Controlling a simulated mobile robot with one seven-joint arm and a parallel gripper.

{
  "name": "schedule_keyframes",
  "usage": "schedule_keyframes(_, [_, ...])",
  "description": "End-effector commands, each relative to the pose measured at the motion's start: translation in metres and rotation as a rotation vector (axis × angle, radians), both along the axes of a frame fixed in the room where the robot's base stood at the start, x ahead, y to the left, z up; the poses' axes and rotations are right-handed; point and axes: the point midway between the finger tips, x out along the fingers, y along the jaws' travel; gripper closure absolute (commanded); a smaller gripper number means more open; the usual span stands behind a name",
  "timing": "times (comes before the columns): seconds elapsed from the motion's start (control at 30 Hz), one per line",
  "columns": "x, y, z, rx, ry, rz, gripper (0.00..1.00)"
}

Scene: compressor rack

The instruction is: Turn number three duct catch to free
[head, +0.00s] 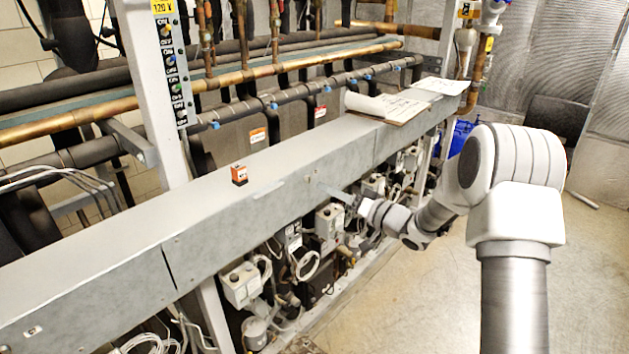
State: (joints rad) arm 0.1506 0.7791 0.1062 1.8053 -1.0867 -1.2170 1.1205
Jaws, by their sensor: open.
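The long grey metal duct (235,222) runs diagonally across the picture. A small fitting, possibly a catch, is on its front face at the lower left (33,330). Another tiny mark or fitting (314,173) shows on the face close to my gripper. No number is readable on either, so I cannot tell which is catch three, nor how either is turned. My gripper (344,199) is open at the duct's front face, just right of and below the nearer fitting. I see nothing between its fingers, and contact with the duct cannot be made out.
A small orange-red block (239,175) sits on top of the duct. Papers (390,108) and a white roll lie farther along it. Grey boxes (241,285), cables and pipes crowd the space beneath. An upright post with switches (172,75) stands behind. Open floor (400,310) lies to the right.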

Motion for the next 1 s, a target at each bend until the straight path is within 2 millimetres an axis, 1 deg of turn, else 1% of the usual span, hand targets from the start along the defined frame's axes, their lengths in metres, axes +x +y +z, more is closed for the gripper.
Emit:
schedule_keyframes(0.03, [0.006, 0.011, 0.001, 0.000, 0.000, 0.004, 0.43])
schedule_keyframes(0.1, [0.015, 0.021, 0.001, 0.000, 0.000, 0.004, 0.43])
schedule_keyframes(0.2, [0.025, 0.033, 0.001, 0.001, 0.001, 0.002, 0.43])
schedule_keyframes(0.3, [0.032, 0.041, 0.000, 0.000, 0.001, 0.001, 0.43])
schedule_keyframes(0.47, [0.037, 0.048, 0.000, 0.000, 0.000, 0.000, 0.43])
schedule_keyframes(0.73, [0.038, 0.049, 0.000, 0.000, 0.000, 0.000, 0.43])
schedule_keyframes(0.87, [0.038, 0.049, 0.000, 0.000, 0.000, 0.000, 0.67])
schedule_keyframes(0.9, [0.038, 0.049, 0.000, 0.000, 0.000, 0.000, 0.74])
schedule_keyframes(0.97, [0.038, 0.049, 0.000, 0.000, 0.000, 0.000, 0.85])
schedule_keyframes(1.0, [0.038, 0.049, 0.000, 0.000, 0.000, 0.000, 0.92])
